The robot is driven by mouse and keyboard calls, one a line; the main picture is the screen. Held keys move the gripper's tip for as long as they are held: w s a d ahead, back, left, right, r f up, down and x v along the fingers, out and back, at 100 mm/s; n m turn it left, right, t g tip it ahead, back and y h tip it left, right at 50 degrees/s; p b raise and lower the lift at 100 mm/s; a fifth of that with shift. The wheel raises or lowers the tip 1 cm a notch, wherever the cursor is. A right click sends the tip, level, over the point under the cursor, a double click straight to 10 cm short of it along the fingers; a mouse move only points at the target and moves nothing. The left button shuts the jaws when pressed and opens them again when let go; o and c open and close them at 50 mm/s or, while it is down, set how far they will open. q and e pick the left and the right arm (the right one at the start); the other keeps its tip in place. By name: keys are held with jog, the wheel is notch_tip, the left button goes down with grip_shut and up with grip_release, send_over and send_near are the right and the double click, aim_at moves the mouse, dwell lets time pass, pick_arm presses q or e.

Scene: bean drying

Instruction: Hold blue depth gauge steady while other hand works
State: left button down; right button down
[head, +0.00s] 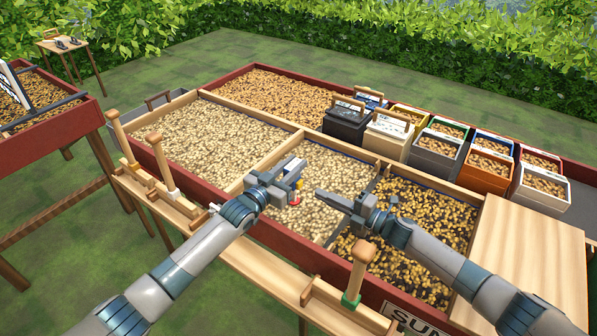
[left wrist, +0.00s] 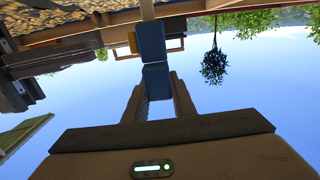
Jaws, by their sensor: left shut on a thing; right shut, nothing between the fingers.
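My left gripper (head: 288,176) is shut on the blue depth gauge and holds it over the pale beans of the middle section. In the left wrist view the gauge (left wrist: 151,42) shows as blue blocks, with a yellow piece at its side and a pale shaft beyond; the fingers (left wrist: 158,98) close on its near end. In the head view the gauge is small and mostly hidden by the gripper, with a red bit low down. My right gripper (head: 322,194) is shut and empty, just right of the gauge, over the same beans near a divider.
The red-sided drying bed (head: 205,99) has wooden dividers between bean sections. Several coloured bean boxes (head: 436,146) stand along its far right side. A wooden board (head: 530,255) covers the right end. Wooden-handled tools (head: 358,272) stand on the front ledge.

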pick_arm(q)
jog(key=c, duration=1.4)
grip_release()
jog(key=v, duration=1.2)
